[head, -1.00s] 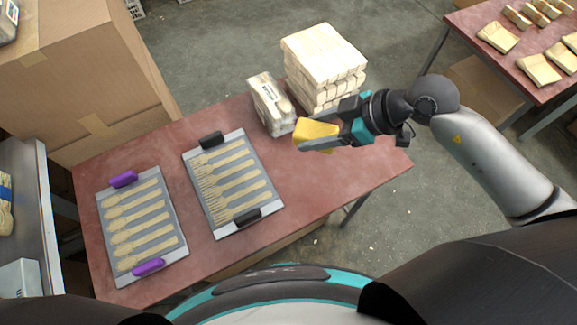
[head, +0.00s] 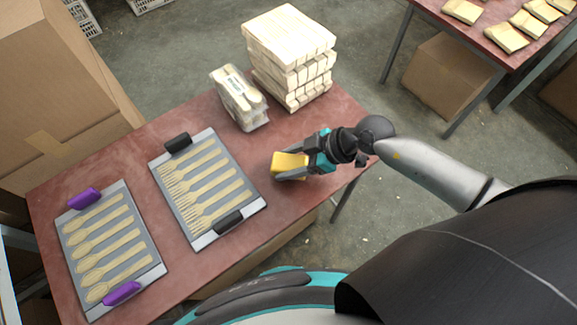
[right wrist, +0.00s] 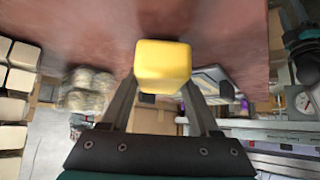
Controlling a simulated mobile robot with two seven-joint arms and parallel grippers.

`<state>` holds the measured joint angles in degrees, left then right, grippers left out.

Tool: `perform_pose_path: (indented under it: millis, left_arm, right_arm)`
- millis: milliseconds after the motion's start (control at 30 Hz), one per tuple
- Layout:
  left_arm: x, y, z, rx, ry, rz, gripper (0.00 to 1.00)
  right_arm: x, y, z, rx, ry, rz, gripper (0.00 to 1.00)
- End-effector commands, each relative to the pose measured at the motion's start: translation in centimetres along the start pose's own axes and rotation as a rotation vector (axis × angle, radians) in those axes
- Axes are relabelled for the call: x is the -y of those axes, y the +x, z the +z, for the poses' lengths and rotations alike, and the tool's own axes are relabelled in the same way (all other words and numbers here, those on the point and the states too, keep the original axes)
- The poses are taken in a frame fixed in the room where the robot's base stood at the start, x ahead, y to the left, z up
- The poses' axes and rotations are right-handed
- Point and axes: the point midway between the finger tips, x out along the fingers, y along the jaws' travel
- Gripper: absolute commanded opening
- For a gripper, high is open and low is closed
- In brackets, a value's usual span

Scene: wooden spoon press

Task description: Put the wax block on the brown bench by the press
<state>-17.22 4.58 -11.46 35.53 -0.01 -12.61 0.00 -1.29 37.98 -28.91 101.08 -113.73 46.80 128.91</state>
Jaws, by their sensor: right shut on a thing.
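The yellow wax block (head: 290,163) is between the fingers of my right gripper (head: 293,167), which is shut on it. They are over the right part of the reddish-brown bench (head: 140,150), near its front edge. In the right wrist view the wax block (right wrist: 162,65) sits at the fingertips, in front of the bench surface (right wrist: 80,25). I cannot tell whether the block touches the bench.
On the bench are a tray of wooden forks (head: 157,178), a purple-handled tray of spoons (head: 62,221), a wrapped bundle (head: 239,98) and a stack of pale wood (head: 290,45). Cardboard boxes (head: 60,100) stand left. Another table (head: 475,32) is at upper right.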

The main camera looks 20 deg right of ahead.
Motion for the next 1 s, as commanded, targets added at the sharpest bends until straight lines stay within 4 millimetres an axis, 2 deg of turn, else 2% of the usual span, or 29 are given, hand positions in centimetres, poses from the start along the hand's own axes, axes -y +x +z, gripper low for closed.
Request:
perform_pose_path:
  millis: [33,100,433,467,700,1000]
  left_arm:
    - [-0.01,0.80,0.07,0.000,0.000,0.000,0.50]
    - [-0.02,1.09,0.09,0.000,0.000,0.000,0.50]
    - [-0.02,0.86,0.06,0.000,0.000,0.000,0.50]
    - [-0.02,0.87,0.05,-0.001,0.000,0.000,0.50]
    - [-0.01,0.89,0.05,-0.001,0.000,0.000,0.50]
    - [-0.01,0.93,0.04,-0.001,0.000,0.000,0.50]
  right_arm:
    - [-0.04,0.86,0.81,-0.001,0.002,0.001,0.00]
    - [-0.02,1.31,1.28,0.000,0.001,0.000,0.00]
    - [0.00,1.35,1.30,-0.001,0.001,0.000,0.00]
    - [0.01,1.34,1.31,0.000,0.001,0.000,0.65]
    - [0.01,1.33,1.31,0.000,0.000,0.000,0.92]
    - [-0.01,1.21,1.22,0.000,-0.001,0.000,0.92]
